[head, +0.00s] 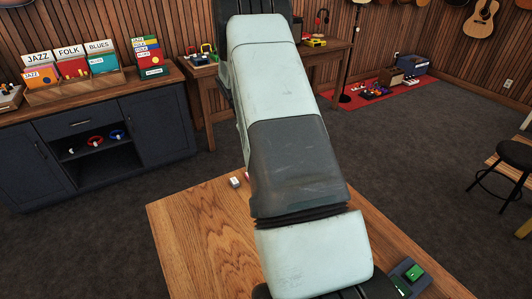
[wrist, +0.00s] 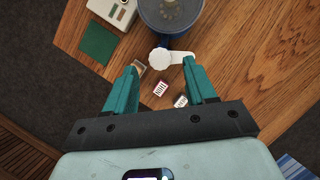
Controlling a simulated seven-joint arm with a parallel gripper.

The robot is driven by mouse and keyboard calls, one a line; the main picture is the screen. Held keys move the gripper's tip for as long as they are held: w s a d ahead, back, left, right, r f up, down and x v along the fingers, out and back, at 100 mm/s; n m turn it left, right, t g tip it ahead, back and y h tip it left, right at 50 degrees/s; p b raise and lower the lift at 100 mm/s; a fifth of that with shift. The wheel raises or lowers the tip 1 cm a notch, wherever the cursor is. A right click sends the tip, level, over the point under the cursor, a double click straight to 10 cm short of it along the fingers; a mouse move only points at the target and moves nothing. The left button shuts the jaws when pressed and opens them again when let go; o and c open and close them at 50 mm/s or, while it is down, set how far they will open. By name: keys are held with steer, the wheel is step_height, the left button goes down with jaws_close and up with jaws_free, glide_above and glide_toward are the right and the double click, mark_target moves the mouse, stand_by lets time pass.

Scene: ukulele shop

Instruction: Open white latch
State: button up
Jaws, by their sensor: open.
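The white latch (wrist: 161,56) shows in the wrist view as a round white knob with a short flat arm reaching right. It is beside a round grey container (wrist: 170,12) with a blue part under its rim. My gripper (wrist: 160,68) is open, with its teal fingers spread. In the picture, the knob lies between the fingertips and just above them, and the latch arm is close to the right fingertip. I cannot tell whether they touch. In the head view my own arm hides the latch and gripper.
The wooden table (head: 195,240) carries small boxes (wrist: 161,88), one near the left finger. A pale device (wrist: 113,11) and green square (wrist: 98,42) are at the upper left of the wrist view. Bare tabletop (wrist: 255,50) lies right. A green item (head: 412,272) sits at the table's right.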

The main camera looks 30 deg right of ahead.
steer(key=v, duration=0.7)
steer(key=shift+r, duration=0.15)
steer(key=s+a+r+m+t, duration=0.1)
steer(key=s+a+r, duration=0.3)
steer(key=r, duration=0.2)
steer(key=s+a+r+m+t+y, duration=0.1)
steer(key=s+a+r+m+t, duration=0.2)
steer(key=r, duration=0.4)
steer(key=s+a+r, duration=0.4)
steer(key=r, duration=0.2)
steer(key=s+a+r+m+t+y, duration=0.1)
steer(key=s+a, duration=0.3)
steer(key=s, duration=0.6)
steer(key=s+a+r+m+t+y, duration=0.1)
steer(key=s+a+r+m+t, duration=0.1)
steer(key=s, duration=0.8)
steer(key=a+m+t, duration=0.1)
steer(key=a+t, duration=0.1)
steer(key=a, duration=0.1)
steer(key=shift+s+a+r, duration=0.2)
steer(key=shift+s, duration=0.05)
